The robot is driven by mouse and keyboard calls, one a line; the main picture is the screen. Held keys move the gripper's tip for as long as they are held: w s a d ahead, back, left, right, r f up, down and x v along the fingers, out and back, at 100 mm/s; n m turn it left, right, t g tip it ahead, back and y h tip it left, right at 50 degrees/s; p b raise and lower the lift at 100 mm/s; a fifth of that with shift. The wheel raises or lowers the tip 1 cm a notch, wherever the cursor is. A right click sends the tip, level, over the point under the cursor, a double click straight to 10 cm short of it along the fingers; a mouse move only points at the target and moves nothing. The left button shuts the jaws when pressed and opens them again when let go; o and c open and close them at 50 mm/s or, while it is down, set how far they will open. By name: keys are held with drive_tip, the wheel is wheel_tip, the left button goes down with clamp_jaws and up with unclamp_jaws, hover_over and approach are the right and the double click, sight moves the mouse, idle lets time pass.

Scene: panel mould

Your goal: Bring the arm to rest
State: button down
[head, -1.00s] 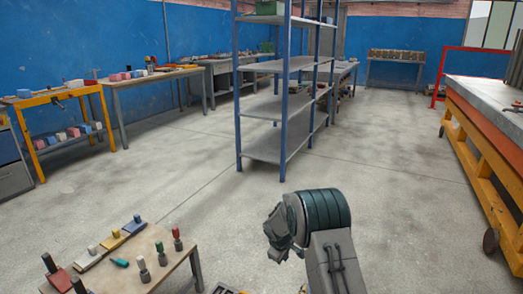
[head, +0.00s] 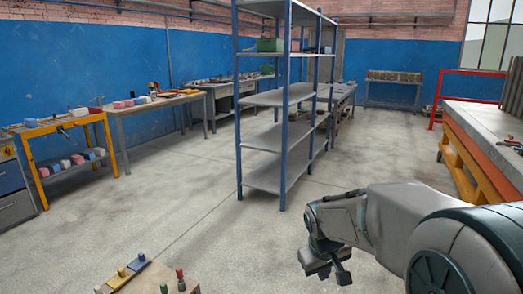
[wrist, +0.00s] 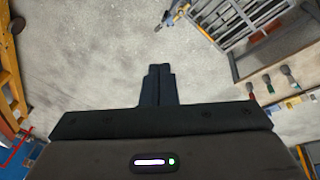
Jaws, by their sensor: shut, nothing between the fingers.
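My arm reaches in from the right edge of the head view, over bare floor. My gripper (head: 327,264) hangs at its end, pointing down, in the lower right part of that view. In the wrist view my gripper (wrist: 158,84) has its two dark fingers together, with nothing between them and only floor beyond. It touches nothing that I can see.
A small table (head: 150,279) with colored tools stands at the bottom left; its edge also shows in the wrist view (wrist: 262,66). A blue-framed shelf (head: 265,180) stands mid-room. An orange-framed bench (head: 478,172) is at the right. Concrete floor (head: 180,215) lies clear between.

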drive_tip(key=s+r+m+p, duration=0.1)
drive_tip(key=s+r+p, duration=0.3)
drive_tip(key=s, duration=0.5)
drive_tip(key=s+r+m+y+p, duration=0.1)
drive_tip(key=s+r+m+p, duration=0.1)
drive_tip(key=s+r+p, duration=0.2)
drive_tip(key=s+r, duration=0.3)
drive_tip(key=s, duration=0.2)
drive_tip(key=shift+r+m+y, duration=0.25)
drive_tip(key=shift+m+y, duration=0.05)
